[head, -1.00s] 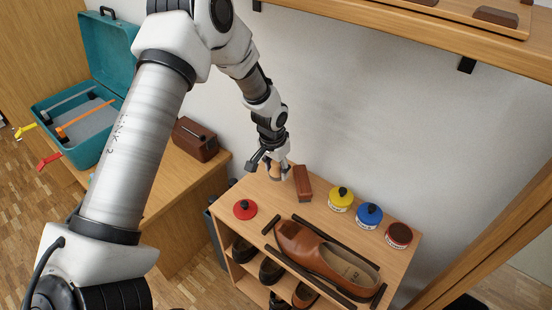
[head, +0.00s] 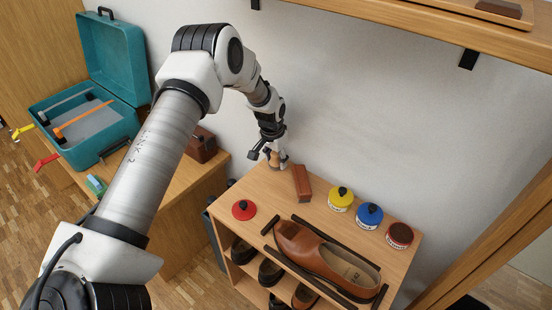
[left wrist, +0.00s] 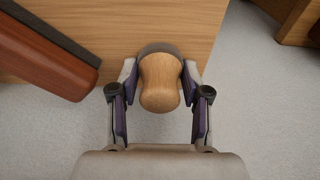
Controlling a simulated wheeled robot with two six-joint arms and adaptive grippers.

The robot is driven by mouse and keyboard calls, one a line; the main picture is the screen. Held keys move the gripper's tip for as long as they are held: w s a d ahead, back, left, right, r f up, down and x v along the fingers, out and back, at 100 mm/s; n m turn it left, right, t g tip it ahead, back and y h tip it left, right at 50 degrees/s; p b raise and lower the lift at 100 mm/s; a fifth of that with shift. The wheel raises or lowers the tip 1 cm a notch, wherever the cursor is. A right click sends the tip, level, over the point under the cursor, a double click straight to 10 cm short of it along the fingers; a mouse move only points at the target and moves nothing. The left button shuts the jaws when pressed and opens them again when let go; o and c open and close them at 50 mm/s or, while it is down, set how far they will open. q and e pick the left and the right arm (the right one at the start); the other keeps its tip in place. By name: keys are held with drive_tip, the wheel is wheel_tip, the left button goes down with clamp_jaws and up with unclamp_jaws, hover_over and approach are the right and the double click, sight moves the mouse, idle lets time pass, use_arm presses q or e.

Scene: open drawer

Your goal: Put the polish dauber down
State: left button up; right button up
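The polish dauber (head: 275,162) has a pale wooden, waisted handle and a dark round base. It is near the back left corner of the shoe bench top (head: 340,213). In the left wrist view the dauber (left wrist: 160,82) sits between the fingers of my left gripper (left wrist: 160,76), which are closed against its sides. In the head view my left gripper (head: 274,158) comes down on it from above. Whether its base touches the wood cannot be told. My right gripper is not in view.
A red-brown brush (head: 302,183) lies just right of the dauber. Red (head: 244,210), yellow (head: 341,198), blue (head: 369,215) and dark red (head: 399,236) tins and a brown shoe (head: 325,255) occupy the bench. Bare wood lies between the dauber and the red tin.

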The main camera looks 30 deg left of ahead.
sight(274, 154)
use_arm(q)
drive_tip(key=o, duration=0.3)
drive_tip(key=shift+f, duration=0.1)
drive_tip(key=shift+o, duration=0.2)
drive_tip(key=shift+r, duration=0.3)
drive_tip(key=r, duration=0.5)
drive_tip(key=s+r+p, duration=0.1)
drive_tip(key=r, duration=0.1)
drive_tip(key=shift+r, duration=0.2)
